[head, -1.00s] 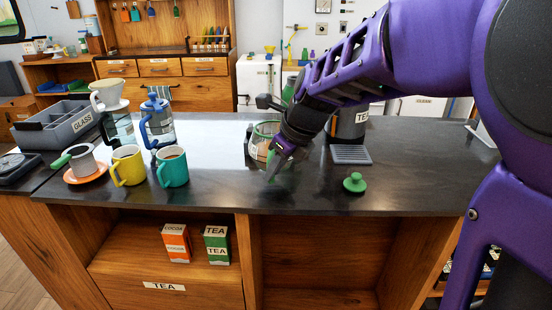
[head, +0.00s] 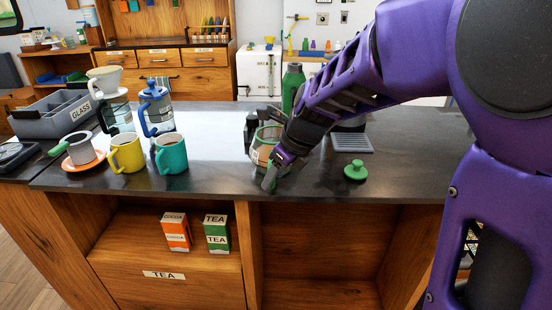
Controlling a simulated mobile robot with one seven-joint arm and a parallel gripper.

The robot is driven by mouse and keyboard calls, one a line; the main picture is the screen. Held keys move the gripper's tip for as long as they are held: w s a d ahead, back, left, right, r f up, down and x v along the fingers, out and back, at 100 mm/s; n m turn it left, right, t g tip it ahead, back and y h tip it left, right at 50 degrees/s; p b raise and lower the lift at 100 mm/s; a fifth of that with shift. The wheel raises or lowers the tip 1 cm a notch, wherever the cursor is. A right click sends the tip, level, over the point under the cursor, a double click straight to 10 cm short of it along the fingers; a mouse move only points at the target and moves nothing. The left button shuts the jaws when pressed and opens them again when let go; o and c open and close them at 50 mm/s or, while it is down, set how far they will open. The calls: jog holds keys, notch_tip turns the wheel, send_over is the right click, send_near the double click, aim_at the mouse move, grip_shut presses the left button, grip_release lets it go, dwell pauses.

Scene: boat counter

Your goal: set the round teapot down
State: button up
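The round teapot (head: 259,152) is a clear glass pot with a green rim and a pale label, with something brownish inside. It is at the counter's front middle, right of the teal mug. My gripper (head: 271,176) is at its right front side and covers part of it. The gripper appears shut on the teapot, though the grip itself is hidden. The teapot is low over the counter; I cannot tell whether its base touches. A green lid (head: 355,171) with a knob lies on the counter to the right.
A teal mug (head: 171,155), yellow mug (head: 127,155) and blue-framed press (head: 157,113) stand to the left. A green bottle (head: 292,88) and a dark canister partly behind my arm stand behind. A grey drip mat (head: 352,142) lies at right. Counter between teapot and lid is clear.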

jog(key=p+v, duration=1)
jog(key=v, duration=0.2)
jog(key=shift+d+r, duration=0.1)
dwell(0.4)
